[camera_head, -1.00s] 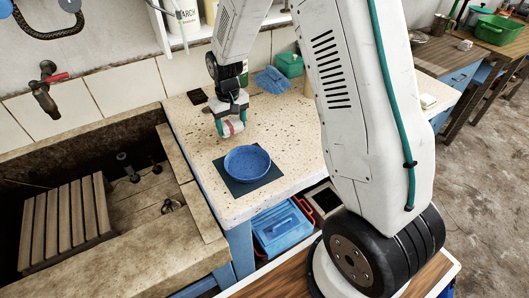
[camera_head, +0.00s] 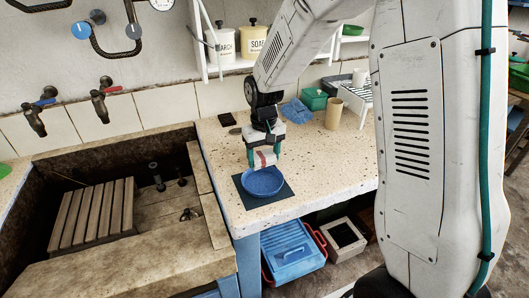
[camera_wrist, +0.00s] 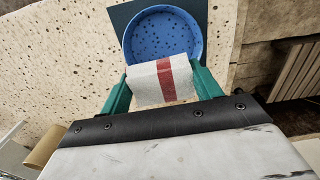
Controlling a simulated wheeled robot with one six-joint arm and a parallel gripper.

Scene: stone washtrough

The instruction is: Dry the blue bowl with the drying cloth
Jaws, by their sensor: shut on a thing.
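The blue bowl (camera_head: 263,184) sits upright on a dark square mat (camera_head: 285,192) on the speckled stone counter. In the wrist view the bowl (camera_wrist: 163,28) shows many dark spots inside, like drops. My gripper (camera_head: 264,157) has green fingers and is shut on the drying cloth (camera_wrist: 160,82), a white roll or pad with a red stripe. The cloth is at the bowl's far rim in the head view and covers part of that rim in the wrist view. I cannot tell whether it touches the bowl.
A stone trough (camera_head: 130,252) with a wooden slatted rack (camera_head: 92,215) lies to the left. Behind on the counter are a blue cloth (camera_head: 297,111), a green box (camera_head: 314,99), a tan cylinder (camera_head: 334,114) and a dish rack (camera_head: 357,98). The counter right of the bowl is clear.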

